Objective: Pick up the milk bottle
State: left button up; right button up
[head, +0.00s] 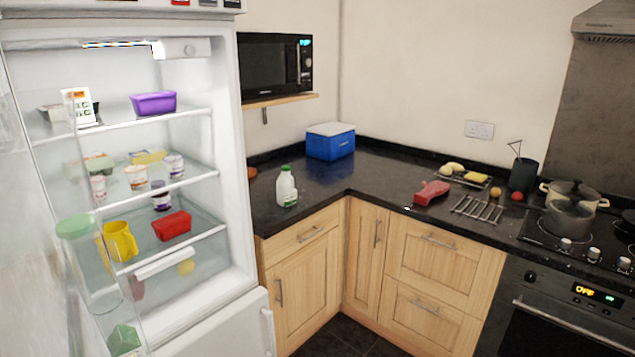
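The milk bottle (287,189) is white with a green cap and a small label low on its front. It stands upright on the dark granite counter (325,183), just right of the open fridge. Nothing covers it in the head view. Neither of my grippers shows in this view.
The open fridge (247,170) fills the left side, with tubs and a yellow jug (119,241) on its shelves. A blue cool box (330,142) stands in the counter's corner, below a shelf with a microwave (275,66). Pots (569,218) sit on the hob at right.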

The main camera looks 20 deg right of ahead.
aim_at(287, 196)
jog(key=l, duration=0.7)
jog(key=i+l, duration=0.1)
jog(key=l, duration=0.6)
jog(key=i+l+u, duration=0.2)
jog(key=i, duration=0.25)
jog(key=i+l+u, duration=0.2)
jog(key=i+l, duration=0.25)
